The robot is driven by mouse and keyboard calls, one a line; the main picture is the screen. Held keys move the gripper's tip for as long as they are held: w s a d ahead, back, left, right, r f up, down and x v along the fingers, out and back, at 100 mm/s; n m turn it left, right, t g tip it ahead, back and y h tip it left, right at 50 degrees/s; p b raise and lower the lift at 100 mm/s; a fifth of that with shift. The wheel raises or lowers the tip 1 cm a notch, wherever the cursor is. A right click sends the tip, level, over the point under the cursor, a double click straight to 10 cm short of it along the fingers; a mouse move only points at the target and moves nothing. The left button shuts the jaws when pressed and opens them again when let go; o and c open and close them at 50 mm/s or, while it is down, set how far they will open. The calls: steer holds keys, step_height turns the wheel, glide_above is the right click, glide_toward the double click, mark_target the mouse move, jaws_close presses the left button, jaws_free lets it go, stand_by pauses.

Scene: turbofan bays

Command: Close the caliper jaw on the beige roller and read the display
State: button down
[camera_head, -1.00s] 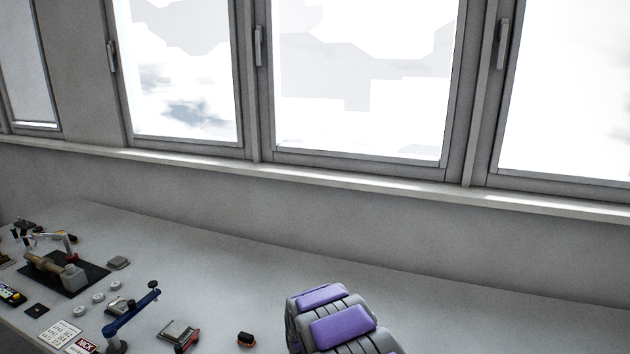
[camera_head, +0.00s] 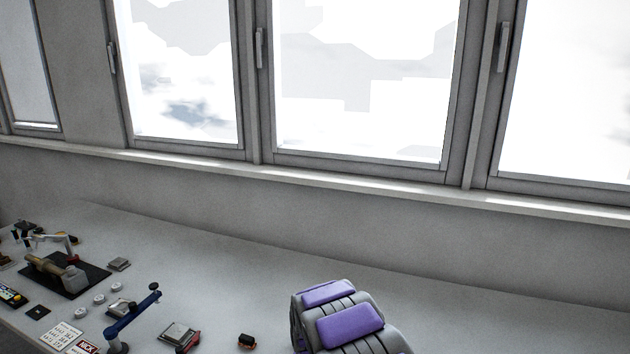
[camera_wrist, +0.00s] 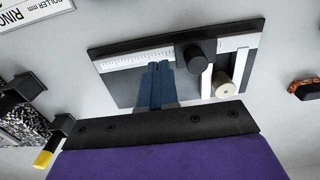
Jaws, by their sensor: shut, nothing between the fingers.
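In the wrist view, a dark caliper plate (camera_wrist: 130,90) with a white graduated scale (camera_wrist: 150,55) lies on the bench. A black knob (camera_wrist: 195,54) stands on it, left of a white upright jaw (camera_wrist: 207,78). A second white jaw (camera_wrist: 241,68) is at the right. The beige roller (camera_wrist: 225,89) lies between the two jaws, with a dark slot above it. My gripper (camera_wrist: 158,66) has its blue fingers together, empty, over the plate left of the knob. I cannot make out a lit display. The head view does not show the gripper's fingers.
A placard (camera_wrist: 35,10) lies at the top left of the wrist view. A speckled block (camera_wrist: 22,124) is at the left, an orange-and-black part (camera_wrist: 304,89) at the right. In the head view, a blue-armed stand (camera_head: 132,315) and several small items crowd the bench's left; its back right is clear.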

step_height(320, 180, up, 5)
steer(key=shift+f+p, duration=0.1)
steer(key=shift+p, duration=0.55)
steer(key=s+d+r+n, duration=0.1)
steer(key=s+d+r, duration=0.9)
steer(key=s+r, duration=0.4)
steer(key=s+d+r+n+g, duration=0.1)
steer(key=s+d+r, duration=0.1)
steer(key=s, duration=1)
steer(key=s+d+r+n, duration=0.2)
steer(key=s+d+r, duration=0.1)
steer(key=s, duration=1)
steer(key=shift+s+r+g, duration=0.25)
steer(key=shift+r+g, duration=0.15)
